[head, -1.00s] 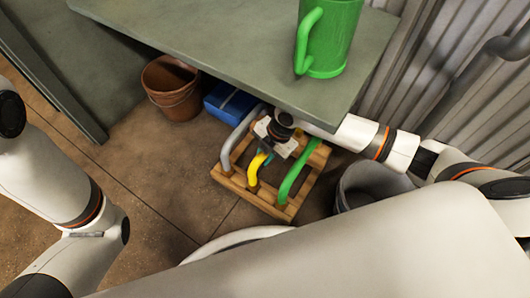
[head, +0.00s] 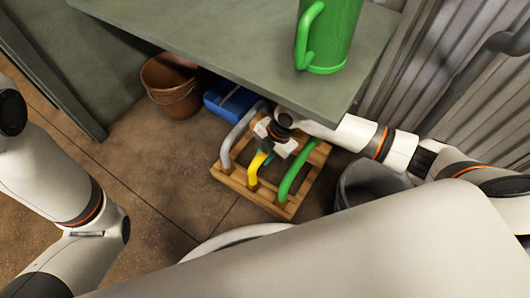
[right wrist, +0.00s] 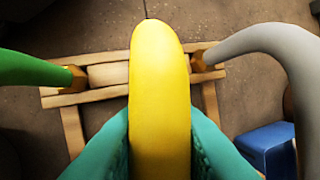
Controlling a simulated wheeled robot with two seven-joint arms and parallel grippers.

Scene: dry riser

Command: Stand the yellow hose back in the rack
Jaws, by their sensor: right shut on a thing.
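The yellow hose (head: 254,169) is curved, and its lower end is over the front part of the wooden rack (head: 270,206). I cannot tell whether that end is seated in the rack. My right gripper (head: 267,155) is shut on the yellow hose from above. In the right wrist view, the hose (right wrist: 160,85) runs between teal fingertips (right wrist: 160,150) and hides part of the rack (right wrist: 72,130). A green hose (head: 297,172) and a grey hose (head: 240,132) stand in the rack on either side. My left arm shows at the left, but its gripper is out of view.
A grey-green tabletop (head: 230,45) overhangs the back of the rack, with a green mug-like vessel (head: 330,35) on it. A blue box (head: 230,101) and a brown bucket (head: 172,88) are behind left. A grey bucket (head: 365,183) stands close right. Floor at left is clear.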

